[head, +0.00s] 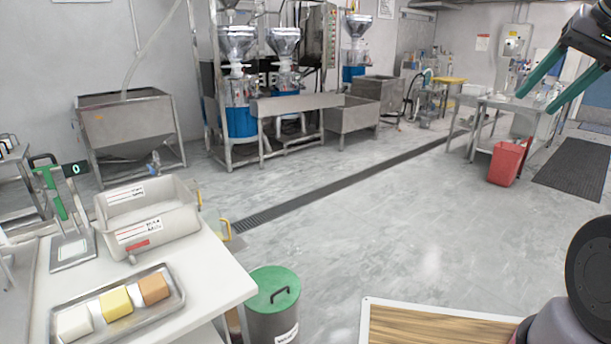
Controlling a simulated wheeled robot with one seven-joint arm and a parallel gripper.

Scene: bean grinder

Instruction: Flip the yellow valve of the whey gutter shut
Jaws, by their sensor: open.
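A pale grey trough (160,222) with white labels and a small red tag stands on the white table at the left; it may be the whey gutter, but I cannot read its labels. A small yellow part (199,197) shows at its right end, perhaps the valve; whether it is open or shut cannot be told. Another yellow piece (226,230) shows just below, beyond the table edge. My gripper (534,103) is at the top right, its two teal fingers apart and empty, far from the trough.
A metal tray (175,301) with white, yellow and orange blocks lies on the white table (212,275). A green-lidded bin (274,290) stands beside it. A wooden-topped surface (420,328) is at the bottom, a red bin (507,162) at the right. The middle floor is clear.

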